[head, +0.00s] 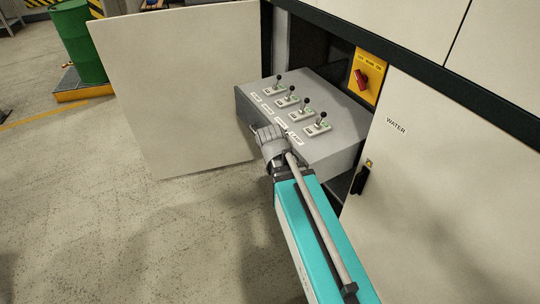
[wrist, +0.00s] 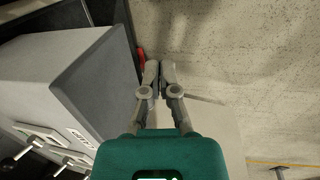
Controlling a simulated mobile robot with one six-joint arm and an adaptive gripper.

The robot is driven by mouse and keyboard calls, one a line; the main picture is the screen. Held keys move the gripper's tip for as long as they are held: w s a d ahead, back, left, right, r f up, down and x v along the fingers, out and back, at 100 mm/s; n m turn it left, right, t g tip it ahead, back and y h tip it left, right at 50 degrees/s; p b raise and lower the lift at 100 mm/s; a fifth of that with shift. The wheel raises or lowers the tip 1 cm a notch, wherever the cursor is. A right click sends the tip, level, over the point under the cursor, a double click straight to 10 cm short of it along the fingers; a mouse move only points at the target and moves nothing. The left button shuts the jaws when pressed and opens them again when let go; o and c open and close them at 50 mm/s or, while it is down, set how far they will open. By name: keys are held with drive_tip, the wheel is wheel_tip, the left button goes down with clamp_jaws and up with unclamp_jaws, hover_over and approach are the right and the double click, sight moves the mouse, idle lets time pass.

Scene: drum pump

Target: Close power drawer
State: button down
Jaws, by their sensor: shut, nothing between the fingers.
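The power drawer (head: 318,105) is a grey box pulled out of the cabinet, with several black-knobbed levers on its top. In the wrist view the drawer (wrist: 45,72) fills the left side, with its dark front face toward my gripper. My gripper (wrist: 160,66) is shut and empty beside that front face; I cannot tell if it touches. In the head view my gripper (head: 265,133) is at the drawer's near front edge, its fingertips unclear. A small red part (wrist: 142,60) shows just left of the fingertips, at the drawer's far edge.
A beige cabinet door (head: 175,85) stands open left of the drawer. A closed door marked WATER (head: 420,170) with a black handle is on the right. A red switch (head: 362,80) on a yellow plate is above the drawer. A green drum (head: 78,45) stands far left. Floor in front is clear.

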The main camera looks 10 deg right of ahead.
drive_tip(key=w+a+f+n+t+h+b, duration=0.1)
drive_tip(key=w+f+n+h+b, duration=0.6)
drive_tip(key=w+n+b, duration=0.3)
drive_tip(key=w+a+r+n+t+h+b, duration=0.1)
drive_tip(key=w+a+n+t+h+b, duration=0.3)
drive_tip(key=a+n+h+b, duration=0.4)
drive_tip(key=w+a+b, duration=0.1)
drive_tip(key=a+b, duration=0.2)
drive_tip(key=b, duration=0.1)
drive_tip(key=shift+w+r+n+b, duration=0.25)
drive_tip(key=shift+n+b, duration=0.05)
drive_tip(key=shift+b, duration=0.05)
drive_tip(key=shift+d, duration=0.1)
drive_tip(key=x, duration=1.4)
drive_tip(key=shift+w, duration=0.1)
